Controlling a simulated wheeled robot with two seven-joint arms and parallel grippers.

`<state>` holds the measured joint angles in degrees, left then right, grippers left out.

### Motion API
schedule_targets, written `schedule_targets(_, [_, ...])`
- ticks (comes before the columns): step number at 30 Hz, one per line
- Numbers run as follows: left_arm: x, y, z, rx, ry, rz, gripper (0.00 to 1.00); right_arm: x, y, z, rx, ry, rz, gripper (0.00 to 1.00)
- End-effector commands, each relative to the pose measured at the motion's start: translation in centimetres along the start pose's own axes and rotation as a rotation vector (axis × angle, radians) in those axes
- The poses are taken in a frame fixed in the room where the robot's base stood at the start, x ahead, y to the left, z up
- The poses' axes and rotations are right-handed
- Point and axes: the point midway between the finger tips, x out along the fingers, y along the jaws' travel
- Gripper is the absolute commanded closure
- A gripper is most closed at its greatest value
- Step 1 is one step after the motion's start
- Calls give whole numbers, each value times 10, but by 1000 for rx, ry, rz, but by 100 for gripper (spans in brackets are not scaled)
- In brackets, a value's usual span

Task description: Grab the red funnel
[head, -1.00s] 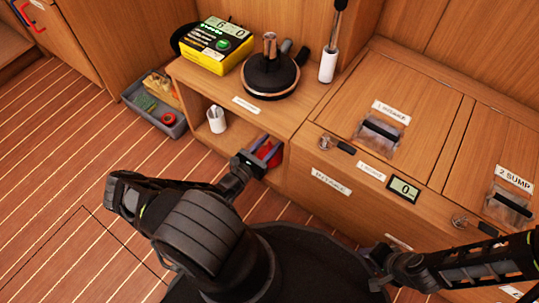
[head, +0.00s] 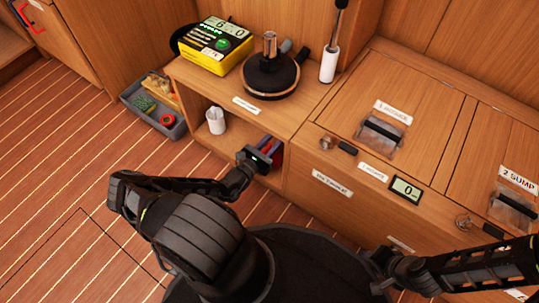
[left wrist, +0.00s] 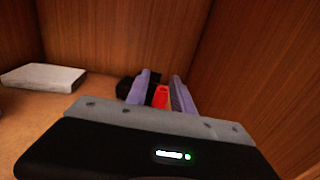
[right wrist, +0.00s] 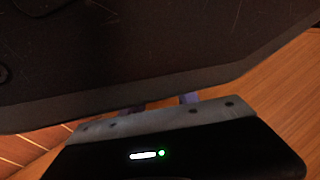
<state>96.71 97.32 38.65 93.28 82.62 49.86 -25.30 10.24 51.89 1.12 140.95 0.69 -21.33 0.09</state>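The red funnel (head: 277,156) is in the right part of the open cubby under the counter, mostly hidden by my left gripper in the head view. In the left wrist view a narrow strip of the red funnel (left wrist: 161,96) shows between the fingers. My left gripper (head: 270,145) reaches into the cubby with its fingers apart, one on each side of the red; a dark gap shows beside the left finger. A black item (left wrist: 125,87) sits behind the left finger. My right gripper (right wrist: 160,103) is away from the funnel, its fingers apart and partly hidden.
A white cup (head: 215,121) stands in the cubby's left part. The cubby wall is close on the right of my left gripper. A grey bin (head: 154,106) is on the floor at left. A yellow box (head: 213,45) and a black round device (head: 271,78) stand on the counter above.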

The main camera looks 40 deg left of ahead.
Motion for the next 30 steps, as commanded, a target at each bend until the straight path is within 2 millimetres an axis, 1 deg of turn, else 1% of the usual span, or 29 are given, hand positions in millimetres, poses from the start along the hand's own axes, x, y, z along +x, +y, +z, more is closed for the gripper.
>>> schedule_targets(1, [0,0,0,0,0,0,76,0,0,0,0,0,0,64])
schedule_targets(10, [0,0,0,0,0,0,100,0,0,0,0,0,0,64])
schedule_targets(30, [0,0,0,0,0,0,100,0,0,0,0,0,0,64])
